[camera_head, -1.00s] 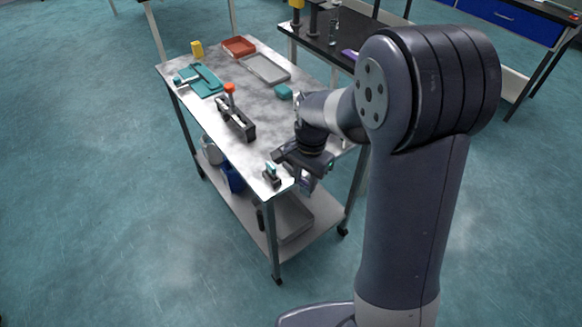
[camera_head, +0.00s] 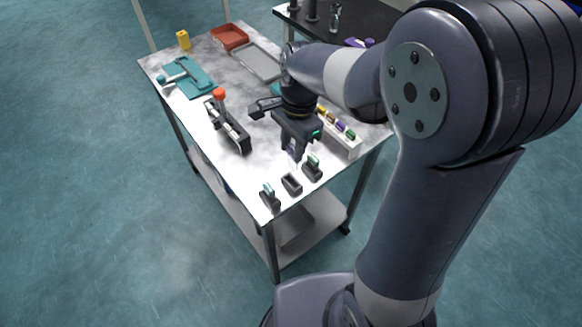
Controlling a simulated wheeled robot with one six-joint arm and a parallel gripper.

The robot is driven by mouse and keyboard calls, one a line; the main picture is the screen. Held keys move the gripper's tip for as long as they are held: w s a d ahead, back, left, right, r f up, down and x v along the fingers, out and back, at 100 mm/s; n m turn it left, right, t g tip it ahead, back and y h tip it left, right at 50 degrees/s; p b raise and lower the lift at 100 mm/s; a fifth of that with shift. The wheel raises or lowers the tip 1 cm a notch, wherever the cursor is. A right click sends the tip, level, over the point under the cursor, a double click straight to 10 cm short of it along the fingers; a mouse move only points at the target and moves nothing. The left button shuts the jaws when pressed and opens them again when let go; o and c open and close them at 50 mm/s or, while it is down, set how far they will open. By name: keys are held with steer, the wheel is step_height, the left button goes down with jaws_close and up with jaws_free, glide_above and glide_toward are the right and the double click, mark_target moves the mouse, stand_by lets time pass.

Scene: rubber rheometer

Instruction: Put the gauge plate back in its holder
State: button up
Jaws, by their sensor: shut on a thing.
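My gripper (camera_head: 293,154) points down over the near end of the metal cart. It is shut on a small pale, purplish piece, which I take to be the gauge plate (camera_head: 292,148); the fingers hide most of it. Three small dark holders stand in a row on the cart's near end. The middle holder (camera_head: 291,184) looks empty and lies just below and in front of my gripper, apart from it. The left holder (camera_head: 270,199) has a teal-topped piece in it. The right holder (camera_head: 312,168) has a green-topped piece in it.
A rack of colored-topped items (camera_head: 340,132) stands right of my gripper. A teal mat (camera_head: 193,82), yellow item (camera_head: 183,40), red tray (camera_head: 229,36) and grey tray (camera_head: 257,63) lie farther back.

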step_height(320, 180, down, 8)
steer(key=shift+s+f, duration=0.1)
steer(key=shift+f, duration=0.15)
steer(key=shift+f, duration=0.2)
steer(key=o, duration=1.1)
steer(key=shift+r, duration=0.1)
steer(key=r, duration=0.8)
steer(key=d+r, duration=0.1)
steer(key=r, duration=0.3)
steer(key=shift+w+d+r, duration=0.1)
steer(key=shift+w, duration=0.3)
